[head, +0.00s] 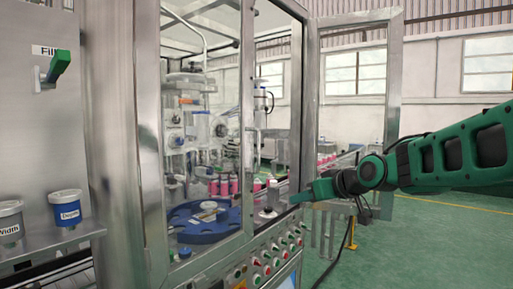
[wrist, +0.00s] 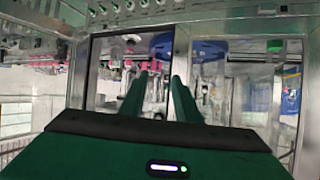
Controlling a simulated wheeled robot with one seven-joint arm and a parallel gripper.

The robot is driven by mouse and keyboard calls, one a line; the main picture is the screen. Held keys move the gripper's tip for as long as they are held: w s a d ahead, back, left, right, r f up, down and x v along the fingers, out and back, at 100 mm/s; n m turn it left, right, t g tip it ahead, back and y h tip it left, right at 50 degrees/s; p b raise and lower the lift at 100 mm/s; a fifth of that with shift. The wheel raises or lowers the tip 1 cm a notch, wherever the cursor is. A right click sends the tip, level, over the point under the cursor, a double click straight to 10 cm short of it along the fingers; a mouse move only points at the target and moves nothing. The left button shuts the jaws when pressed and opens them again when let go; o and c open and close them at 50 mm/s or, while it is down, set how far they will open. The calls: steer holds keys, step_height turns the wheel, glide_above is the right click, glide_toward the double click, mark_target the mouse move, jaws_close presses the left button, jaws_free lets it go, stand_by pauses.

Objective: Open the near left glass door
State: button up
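The near left glass door (head: 150,150) of the machine is a tall metal-framed pane at picture left in the head view. It looks shut, flush with the cabinet front. A second glazed opening lies to its right. My gripper (head: 297,198) is low in front of that right-hand part, its fingers pointing left toward the machine, apart from the left door's frame. In the wrist view, which looks upside down, my gripper (wrist: 160,75) has its two green fingers apart with nothing visible between them. A metal frame post (wrist: 180,50) stands beyond the fingertips. Whether they touch anything is unclear.
Another framed glass panel (head: 394,90) stands out to the right, behind my arm. A control panel with buttons (head: 262,262) runs below the doors. A blue round turntable (head: 188,232) and pink cans are inside.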

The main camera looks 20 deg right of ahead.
steer(key=w+a+r+n+t+y, duration=0.1)
steer(key=w+a+r+t+y, duration=0.15)
steer(key=r, duration=0.45)
steer(key=w+a+r+n+t+y, duration=0.2)
steer(key=w+a+r, duration=0.1)
steer(key=r, duration=0.4)
steer(key=x, duration=1)
steer(key=shift+w+r, duration=0.1)
